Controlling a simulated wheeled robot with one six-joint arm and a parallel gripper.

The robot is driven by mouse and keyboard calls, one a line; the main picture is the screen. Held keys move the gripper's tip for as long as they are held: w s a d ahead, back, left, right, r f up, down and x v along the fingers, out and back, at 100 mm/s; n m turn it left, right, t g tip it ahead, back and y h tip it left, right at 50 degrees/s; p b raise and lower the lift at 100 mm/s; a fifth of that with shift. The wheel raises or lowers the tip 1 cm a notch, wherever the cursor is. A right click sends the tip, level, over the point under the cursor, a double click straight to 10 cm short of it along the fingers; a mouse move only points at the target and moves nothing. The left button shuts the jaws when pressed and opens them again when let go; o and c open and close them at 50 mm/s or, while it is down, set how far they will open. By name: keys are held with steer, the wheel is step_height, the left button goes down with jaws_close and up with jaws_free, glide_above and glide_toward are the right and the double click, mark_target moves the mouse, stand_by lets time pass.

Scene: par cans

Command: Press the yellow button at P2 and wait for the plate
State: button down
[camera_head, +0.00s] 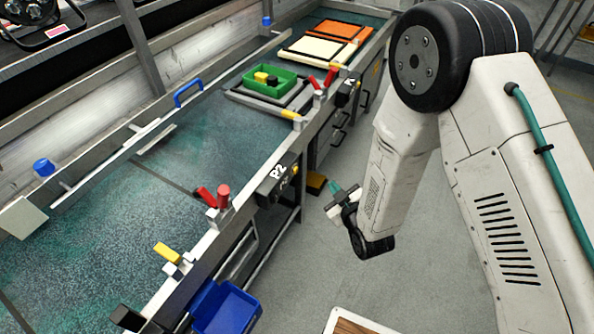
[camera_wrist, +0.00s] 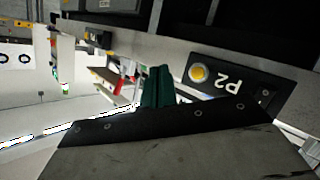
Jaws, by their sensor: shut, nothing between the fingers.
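The P2 panel (camera_head: 278,180) is a dark box on the front rail of the bench; in the wrist view it shows upside down as a black plate marked P2 (camera_wrist: 228,80). The yellow button (camera_wrist: 198,73) sits at its left end there, in a pale ring. My gripper (camera_head: 336,188) hangs in front of the rail, right of the panel in the head view. Its teal fingers (camera_wrist: 158,86) are shut and empty, just left of the button in the picture, apparently apart from it. A grey plate (camera_head: 240,98) on the bench carries a green tray (camera_head: 280,90).
Cream (camera_head: 312,48) and orange (camera_head: 342,30) plates lie farther along the bench. Red levers (camera_head: 223,194) and a yellow block (camera_head: 167,252) stand along the front rail. A blue bin (camera_head: 228,308) hangs low at the front. The grey floor beside the bench is mostly open.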

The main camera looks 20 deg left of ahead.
mark_target(296, 170)
stand_by(0.3)
steer(key=a, duration=0.8)
steer(key=shift+w+a, duration=0.35)
steer(key=shift+a, duration=0.05)
steer(key=shift+a, duration=0.15)
stand_by(1.7)
steer(key=shift+a, duration=0.25)
